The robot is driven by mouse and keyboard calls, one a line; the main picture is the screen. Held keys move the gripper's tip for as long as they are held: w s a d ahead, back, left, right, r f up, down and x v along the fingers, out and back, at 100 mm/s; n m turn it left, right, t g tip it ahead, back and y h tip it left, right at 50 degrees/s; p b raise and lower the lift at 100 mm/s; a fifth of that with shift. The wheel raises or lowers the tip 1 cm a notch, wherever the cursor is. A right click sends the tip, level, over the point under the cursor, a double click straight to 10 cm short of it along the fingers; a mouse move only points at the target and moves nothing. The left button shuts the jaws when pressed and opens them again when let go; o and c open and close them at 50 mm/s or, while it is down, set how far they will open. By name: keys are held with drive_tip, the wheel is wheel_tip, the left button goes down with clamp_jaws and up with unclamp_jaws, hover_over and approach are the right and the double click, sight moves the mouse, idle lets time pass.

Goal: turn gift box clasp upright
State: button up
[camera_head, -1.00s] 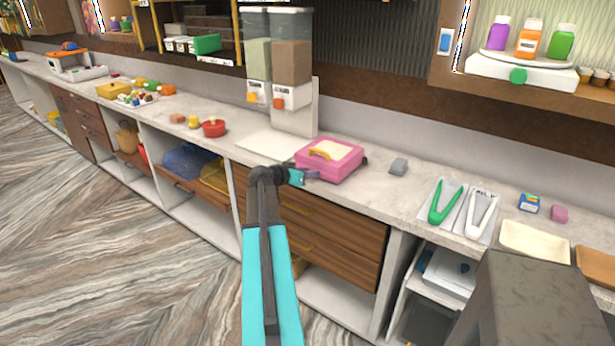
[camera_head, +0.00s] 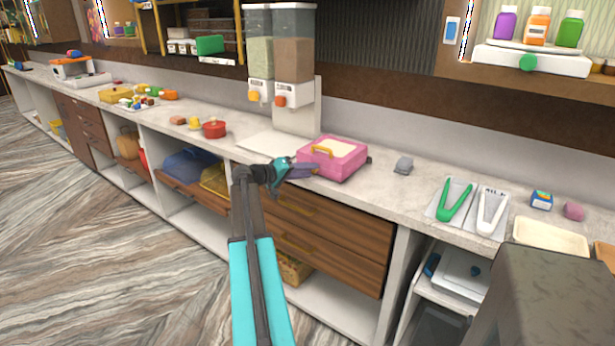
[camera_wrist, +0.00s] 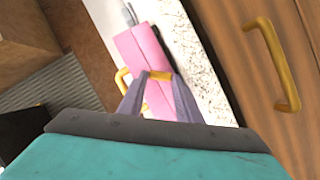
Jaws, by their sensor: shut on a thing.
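The pink gift box (camera_head: 346,168) with a cream top panel and a yellow handle (camera_head: 323,149) sits on the counter near its front edge. In the wrist view the box (camera_wrist: 143,48) appears tilted, with the handle (camera_wrist: 121,80) on its left. My gripper (camera_head: 314,170) reaches the box's front face from the left. In the wrist view its two grey fingers are closed on the small gold clasp (camera_wrist: 161,76), which lies crosswise between the fingertips. The fingers hide the clasp in the head view.
Wooden drawers (camera_head: 330,235) with gold handles lie below the counter edge, close to my arm. A twin dispenser (camera_head: 296,70) stands behind the box.

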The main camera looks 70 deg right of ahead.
drive_tip(key=shift+w+f+n+g+h+b, duration=0.15)
drive_tip(key=shift+n+g+h+b, duration=0.2)
drive_tip(key=shift+n, duration=0.65)
drive_tip(key=shift+s+f+n+g+h+b, duration=0.15)
drive_tip(key=shift+n+g+b, duration=0.3)
drive_tip(key=shift+n, duration=0.55)
drive_tip(key=shift+w+f+n+g+h+b, duration=0.2)
drive_tip(key=shift+n+g+b, duration=0.15)
drive_tip(key=shift+n, duration=0.65)
drive_tip(key=o, duration=1)
drive_tip(key=shift+o, duration=0.2)
drive_tip(key=shift+s, duration=0.1)
